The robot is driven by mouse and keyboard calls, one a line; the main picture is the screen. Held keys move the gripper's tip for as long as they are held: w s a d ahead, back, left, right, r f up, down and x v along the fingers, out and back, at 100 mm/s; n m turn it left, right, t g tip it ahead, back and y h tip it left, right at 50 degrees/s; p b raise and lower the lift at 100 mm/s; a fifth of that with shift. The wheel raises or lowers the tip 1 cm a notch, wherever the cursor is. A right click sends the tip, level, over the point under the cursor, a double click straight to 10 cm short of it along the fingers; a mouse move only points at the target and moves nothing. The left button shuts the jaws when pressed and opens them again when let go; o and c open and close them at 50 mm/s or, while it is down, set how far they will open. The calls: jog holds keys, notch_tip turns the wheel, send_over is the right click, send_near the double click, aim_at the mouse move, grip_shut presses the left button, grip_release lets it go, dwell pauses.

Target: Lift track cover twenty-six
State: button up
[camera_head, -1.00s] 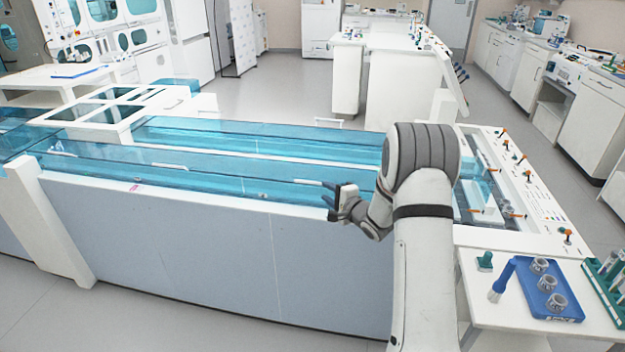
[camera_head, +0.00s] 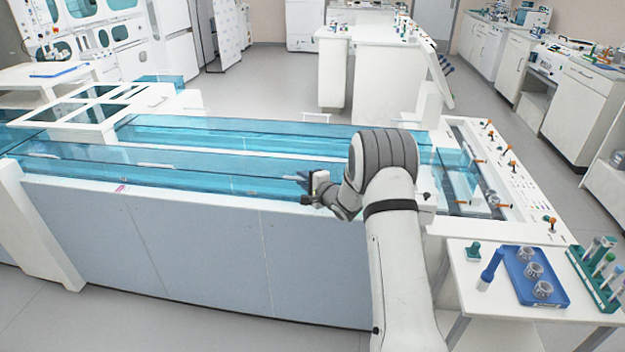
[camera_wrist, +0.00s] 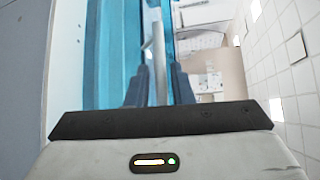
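Translucent blue track covers (camera_head: 170,165) lie along the long white track, with pale bar handles on top. No cover number is readable, so I cannot tell which is twenty-six. My gripper (camera_head: 303,181) is at the near cover's right part, just above the track's front edge. In the wrist view my gripper (camera_wrist: 159,72) has its two dark fingers apart. A pale handle bar (camera_wrist: 158,50) runs between them, with narrow gaps seeming to show on both sides. Whether the fingers touch the handle is not clear. The blue cover (camera_wrist: 110,50) lies beyond the fingers.
A white side table (camera_head: 460,270) at the right holds a blue tray (camera_head: 520,285) and a teal tube rack (camera_head: 590,285). A panel with orange-topped valves (camera_head: 510,175) is at the track's right end. Open floor lies in front.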

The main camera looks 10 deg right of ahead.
grip_shut()
